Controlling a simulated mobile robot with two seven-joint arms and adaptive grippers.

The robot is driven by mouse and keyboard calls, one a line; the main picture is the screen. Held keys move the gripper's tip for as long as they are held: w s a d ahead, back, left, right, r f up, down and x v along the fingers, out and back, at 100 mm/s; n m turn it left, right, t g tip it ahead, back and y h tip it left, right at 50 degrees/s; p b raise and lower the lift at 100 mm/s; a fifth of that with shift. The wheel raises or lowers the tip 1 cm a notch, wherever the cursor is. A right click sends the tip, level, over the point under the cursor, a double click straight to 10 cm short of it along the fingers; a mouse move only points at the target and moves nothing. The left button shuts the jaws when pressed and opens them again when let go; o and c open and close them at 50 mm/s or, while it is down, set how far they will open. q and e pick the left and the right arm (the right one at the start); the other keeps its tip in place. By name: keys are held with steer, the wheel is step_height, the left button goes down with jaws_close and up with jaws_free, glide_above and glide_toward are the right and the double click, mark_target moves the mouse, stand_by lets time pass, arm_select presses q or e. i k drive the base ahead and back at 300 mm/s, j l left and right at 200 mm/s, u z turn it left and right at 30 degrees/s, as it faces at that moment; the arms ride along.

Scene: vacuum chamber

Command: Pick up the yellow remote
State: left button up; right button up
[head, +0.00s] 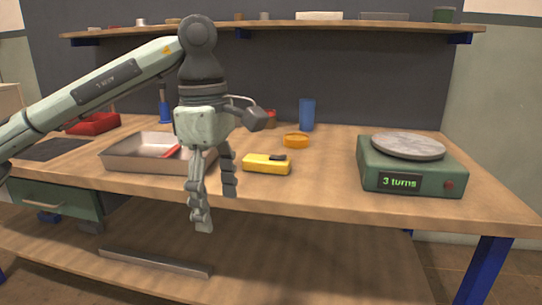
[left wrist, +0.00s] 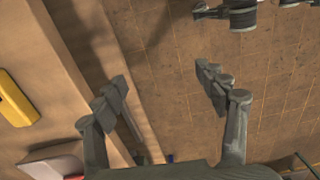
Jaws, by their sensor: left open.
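The yellow remote (head: 266,164) lies flat on the wooden workbench, with a dark part on its top right. It also shows at the left edge of the left wrist view (left wrist: 15,100), partly cut off by the frame. My left gripper (head: 216,208) points downward in front of the bench's front edge, to the left of the remote. Its fingers are apart, and in the left wrist view (left wrist: 161,76) only brown floor shows between them. It is empty and not touching the remote.
A metal tray (head: 128,154) with a red item stands left, partly behind my gripper. An orange ring (head: 296,140) and a blue cup (head: 307,114) are behind the remote. A green scale (head: 411,179) reading "3 turns" stands right. The bench is clear between remote and scale.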

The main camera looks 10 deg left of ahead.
mark_target(256, 163)
steer(key=i, duration=1.1)
